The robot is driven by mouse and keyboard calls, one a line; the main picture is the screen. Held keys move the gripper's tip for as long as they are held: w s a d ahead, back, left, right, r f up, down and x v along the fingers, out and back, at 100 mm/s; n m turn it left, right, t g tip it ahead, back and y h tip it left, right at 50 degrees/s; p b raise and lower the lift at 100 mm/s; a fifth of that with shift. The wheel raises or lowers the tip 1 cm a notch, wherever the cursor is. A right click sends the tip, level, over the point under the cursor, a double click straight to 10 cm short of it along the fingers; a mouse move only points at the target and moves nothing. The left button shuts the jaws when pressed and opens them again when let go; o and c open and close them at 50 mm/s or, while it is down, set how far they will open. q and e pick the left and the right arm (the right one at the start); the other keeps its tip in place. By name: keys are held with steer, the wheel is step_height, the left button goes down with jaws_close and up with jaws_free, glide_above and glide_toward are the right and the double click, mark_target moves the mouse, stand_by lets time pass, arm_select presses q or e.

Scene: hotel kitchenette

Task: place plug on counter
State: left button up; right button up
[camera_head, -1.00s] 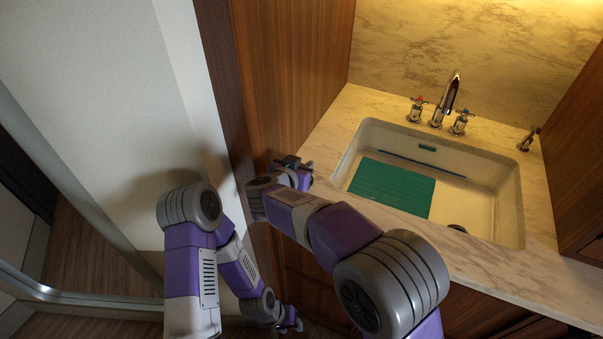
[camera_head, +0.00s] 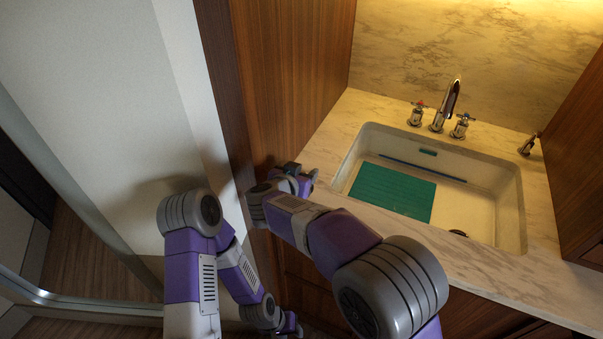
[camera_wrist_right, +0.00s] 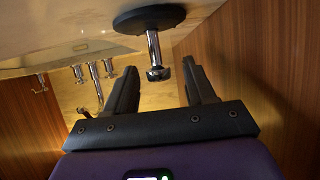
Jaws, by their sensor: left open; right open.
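The plug, a black disc (camera_wrist_right: 149,19) with a chrome stem and knob, shows at the top of the right wrist view. That view is upside down; the disc appears to rest on the counter (camera_wrist_right: 60,40), near its edge, with the stem pointing up. My right gripper (camera_wrist_right: 160,75) is open, with the knob between its fingertips and a gap on both sides. In the head view my right gripper (camera_head: 309,178) is at the counter's left front corner, and I cannot make out the plug clearly there. My left gripper (camera_head: 294,329) hangs low in front of the cabinets, away from the counter.
The white sink (camera_head: 478,205) holds a green board (camera_head: 392,190). A chrome faucet (camera_head: 447,103) with two handles stands behind it. A wooden panel (camera_head: 290,80) rises left of the counter (camera_head: 330,140). The left counter strip looks clear.

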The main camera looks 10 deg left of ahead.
steer(key=p+v, duration=0.3)
steer(key=v, duration=0.9)
steer(key=shift+s+f, duration=0.1)
